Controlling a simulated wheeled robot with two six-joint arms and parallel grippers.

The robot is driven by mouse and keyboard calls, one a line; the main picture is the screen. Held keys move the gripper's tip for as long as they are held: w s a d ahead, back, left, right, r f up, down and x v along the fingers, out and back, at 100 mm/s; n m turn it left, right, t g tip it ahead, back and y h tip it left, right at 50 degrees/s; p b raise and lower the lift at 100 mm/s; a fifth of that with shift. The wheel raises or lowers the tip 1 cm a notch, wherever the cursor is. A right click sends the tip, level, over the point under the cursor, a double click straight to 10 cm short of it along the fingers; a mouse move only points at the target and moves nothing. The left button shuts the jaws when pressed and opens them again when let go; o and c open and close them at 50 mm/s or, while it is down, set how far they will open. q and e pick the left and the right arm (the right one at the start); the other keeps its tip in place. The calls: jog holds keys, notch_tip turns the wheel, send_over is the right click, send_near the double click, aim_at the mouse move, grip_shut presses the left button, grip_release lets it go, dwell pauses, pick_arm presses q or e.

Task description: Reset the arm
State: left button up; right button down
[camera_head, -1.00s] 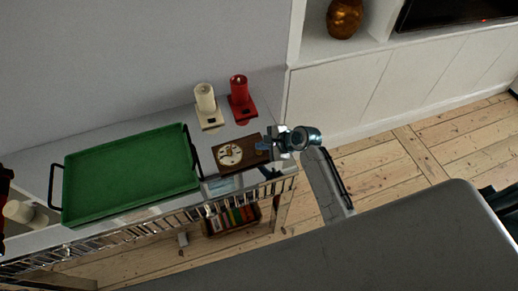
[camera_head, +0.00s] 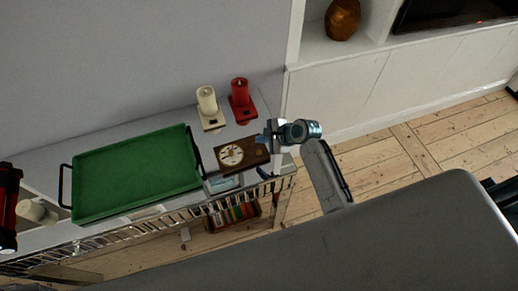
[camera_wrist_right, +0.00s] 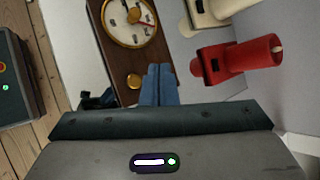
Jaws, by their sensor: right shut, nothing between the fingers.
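My right gripper (camera_head: 263,143) is shut and empty at the right end of the shelf. In the head view it overlaps the right edge of a brown wooden clock (camera_head: 229,155). In the right wrist view the blue fingers of the right gripper (camera_wrist_right: 158,76) are together, just in front of the clock (camera_wrist_right: 128,62) with its round cream dial. Whether they touch it I cannot tell. My left gripper is not in view.
An empty green tray (camera_head: 130,170) with black handles lies on the shelf. A cream candle (camera_head: 206,98) and a red candle (camera_head: 240,92) stand behind the clock. A red-and-black object (camera_head: 8,205) is at the left edge. Floorboards at right are bare.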

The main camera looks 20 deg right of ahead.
jog(key=shift+f, duration=0.1)
dwell(0.7)
jog(key=s+d+r+n+g+h, duration=0.1)
jog(key=s+d+r+n+h, duration=0.15)
jog(key=s+n, duration=0.55)
jog(key=s+d+r+n+g+h, duration=0.15)
jog(key=s+d+n, duration=0.3)
jog(key=s, duration=0.75)
jog(key=s+d+r+n+g+h, duration=0.1)
jog(key=s+d+r+n+h, duration=0.2)
jog(key=s+n, duration=0.55)
notch_tip(320, 180, down, 36)
jog(key=d+m+b, duration=0.2)
jog(key=b, duration=0.6)
jog(key=s+d+f+g+b, duration=0.1)
jog(key=s+f+b, duration=0.2)
jog(key=s+f, duration=0.7)
jog(key=s+f+g+b, duration=0.1)
jog(key=s+f+b, duration=0.2)
jog(key=s+f, duration=0.7)
notch_tip(320, 180, down, 7)
jog(key=shift+d+f, duration=0.1)
jog(key=shift+d, duration=0.25)
